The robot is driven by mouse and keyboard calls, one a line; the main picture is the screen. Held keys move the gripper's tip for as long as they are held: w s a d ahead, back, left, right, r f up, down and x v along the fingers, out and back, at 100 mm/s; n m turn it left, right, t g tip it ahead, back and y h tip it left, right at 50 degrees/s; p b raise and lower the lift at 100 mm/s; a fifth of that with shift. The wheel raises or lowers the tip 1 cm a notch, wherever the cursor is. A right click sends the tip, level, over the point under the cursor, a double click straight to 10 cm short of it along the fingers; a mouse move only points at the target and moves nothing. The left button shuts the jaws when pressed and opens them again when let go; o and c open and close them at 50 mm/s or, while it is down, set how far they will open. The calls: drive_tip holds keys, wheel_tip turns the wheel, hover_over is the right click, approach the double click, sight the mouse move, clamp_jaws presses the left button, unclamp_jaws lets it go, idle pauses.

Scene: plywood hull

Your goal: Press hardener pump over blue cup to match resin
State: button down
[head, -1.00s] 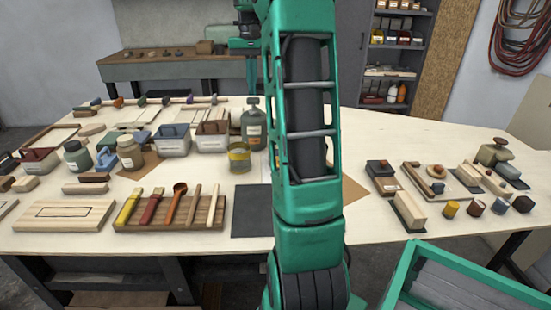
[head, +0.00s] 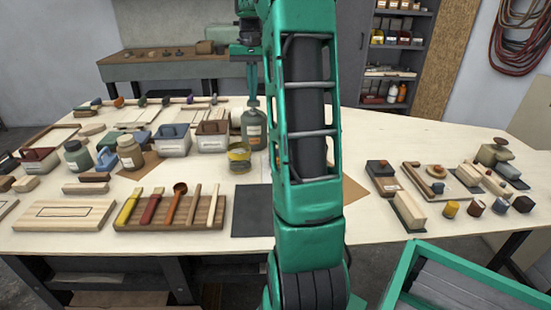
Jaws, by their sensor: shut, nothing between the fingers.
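A grey-green pump bottle (head: 252,128) with a white label stands upright on the table, just left of my arm. My gripper (head: 253,90) points down, shut, with its tips at or just above the bottle's pump head; I cannot tell whether they touch. A yellowish cup (head: 239,158) stands in front of the bottle. I cannot pick out a blue cup for certain; my arm hides the table right of the bottle, and no second pump bottle shows clearly.
Two pale bins (head: 173,141) and several jars stand to the left. A wooden tray (head: 170,212) of brushes and sticks and a dark mat (head: 251,211) lie in front. Blocks and small cups (head: 451,209) fill the right. A strip along the front edge is clear.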

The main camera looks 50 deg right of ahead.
drive_tip(key=shift+f, duration=0.3)
drive_tip(key=shift+r, duration=1.2)
drive_tip(key=shift+r, duration=0.1)
wheel_tip(320, 180, up, 6)
drive_tip(key=shift+f, duration=0.1)
idle(0.5)
drive_tip(key=shift+a, duration=0.15)
idle(0.4)
